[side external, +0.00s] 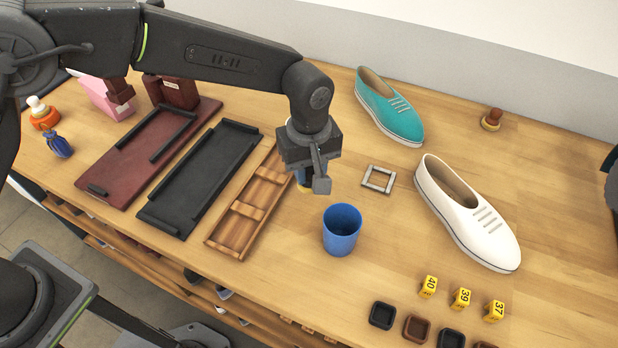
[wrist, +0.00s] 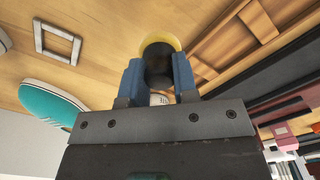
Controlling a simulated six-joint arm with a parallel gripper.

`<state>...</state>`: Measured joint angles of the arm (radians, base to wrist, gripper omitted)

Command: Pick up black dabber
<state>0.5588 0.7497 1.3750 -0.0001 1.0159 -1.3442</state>
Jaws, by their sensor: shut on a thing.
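The black dabber (wrist: 158,66) shows in the wrist view as a dark rounded piece between the blue finger pads, with a yellow rim around its far side. My gripper (wrist: 158,78) is shut on it, one pad on each side. In the side external view my gripper (side external: 308,182) points down at the table between the wooden tray and the blue cup.
The blue cup (side external: 342,230) stands close by at front right. A wooden tray (side external: 225,238) lies at left, a grey square frame (side external: 378,179) at right. Teal (side external: 388,108) and white (side external: 465,215) shoes lie farther right. Yellow number blocks (side external: 461,298) sit at front right.

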